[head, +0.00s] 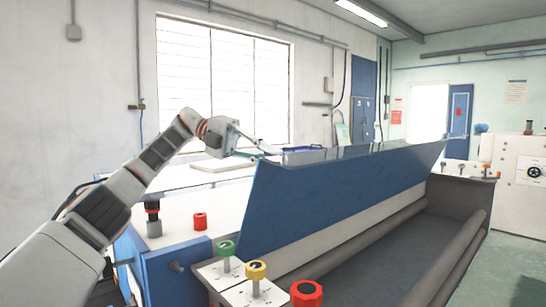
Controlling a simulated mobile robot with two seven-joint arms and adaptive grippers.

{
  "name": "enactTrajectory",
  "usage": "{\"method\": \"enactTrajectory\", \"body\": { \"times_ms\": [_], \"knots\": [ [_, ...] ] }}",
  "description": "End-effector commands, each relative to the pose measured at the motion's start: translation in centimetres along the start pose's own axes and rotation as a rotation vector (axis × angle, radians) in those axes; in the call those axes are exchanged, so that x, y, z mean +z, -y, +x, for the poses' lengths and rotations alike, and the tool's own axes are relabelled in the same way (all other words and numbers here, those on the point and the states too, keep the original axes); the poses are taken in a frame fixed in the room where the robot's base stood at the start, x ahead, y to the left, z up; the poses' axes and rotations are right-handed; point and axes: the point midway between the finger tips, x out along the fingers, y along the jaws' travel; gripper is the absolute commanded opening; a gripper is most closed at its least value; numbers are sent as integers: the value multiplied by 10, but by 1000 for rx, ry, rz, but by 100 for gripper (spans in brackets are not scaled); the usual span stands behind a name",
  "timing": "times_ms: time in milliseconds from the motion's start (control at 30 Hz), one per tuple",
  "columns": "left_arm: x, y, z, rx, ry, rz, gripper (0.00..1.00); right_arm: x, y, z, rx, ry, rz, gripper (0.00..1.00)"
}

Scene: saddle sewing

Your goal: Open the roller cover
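The roller cover (330,192) is a long blue panel, tilted up with its upper edge leaning back over the white worktop. The trough in front of it is exposed and shows long grey rollers (352,242). My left arm reaches in from the left, and my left gripper (252,155) is at the upper left corner of the cover, partly behind its edge. The fingers are small and partly hidden, so I cannot tell whether they touch the cover or are open or shut. My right gripper is not in view.
Green (226,248), yellow (256,270) and red (306,293) knobs stand at the near end of the machine. A red button (200,221) is on the white worktop. A white control cabinet (520,170) stands at right. Green floor (500,270) is clear at lower right.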

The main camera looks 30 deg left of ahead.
Motion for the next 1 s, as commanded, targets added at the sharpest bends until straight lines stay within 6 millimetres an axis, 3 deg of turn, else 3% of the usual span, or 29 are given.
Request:
{"method": "enactTrajectory", "body": {
  "times_ms": [300,333,367,400,1000],
  "knots": [
    [1,-6,-2,7,7,-9,0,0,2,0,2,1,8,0],
    [1,-6,-2,7,7,-9,17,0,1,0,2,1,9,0],
    [1,-6,-2,7,7,-9,25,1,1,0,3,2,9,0],
    [1,-5,-2,6,6,-8,26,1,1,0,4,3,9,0],
    [0,-2,0,3,1,-3,26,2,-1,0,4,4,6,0]
  ]
}}
